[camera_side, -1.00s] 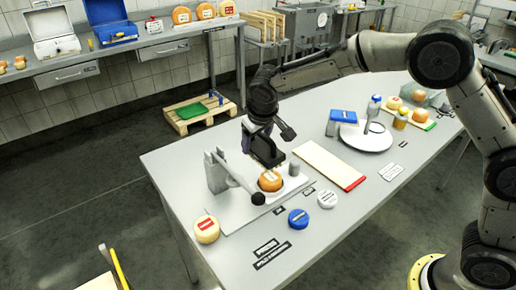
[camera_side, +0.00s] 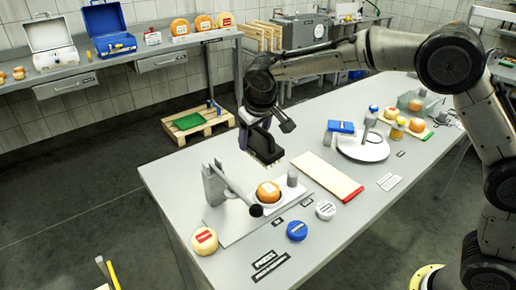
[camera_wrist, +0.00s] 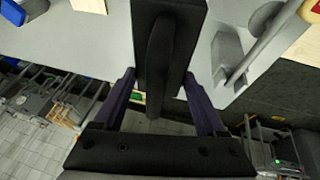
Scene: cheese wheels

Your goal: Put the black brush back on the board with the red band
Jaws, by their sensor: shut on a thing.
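My gripper (camera_side: 256,128) is shut on the black brush (camera_side: 264,147), bristles down, in the air behind the orange cheese wheel on the press. In the wrist view the brush (camera_wrist: 170,45) fills the gap between the dark purple fingers of my gripper (camera_wrist: 160,80). The pale board with the red band (camera_side: 322,174) lies on the table to the right of the brush, its red end towards the front. Its top looks bare. The brush is apart from the board.
A grey press with a lever (camera_side: 216,186) holds the orange cheese wheel (camera_side: 268,191). Blue (camera_side: 297,230) and white (camera_side: 325,210) discs lie in front of it. A round white plate (camera_side: 362,147) with a blue block (camera_side: 341,127) stands behind the board's right side.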

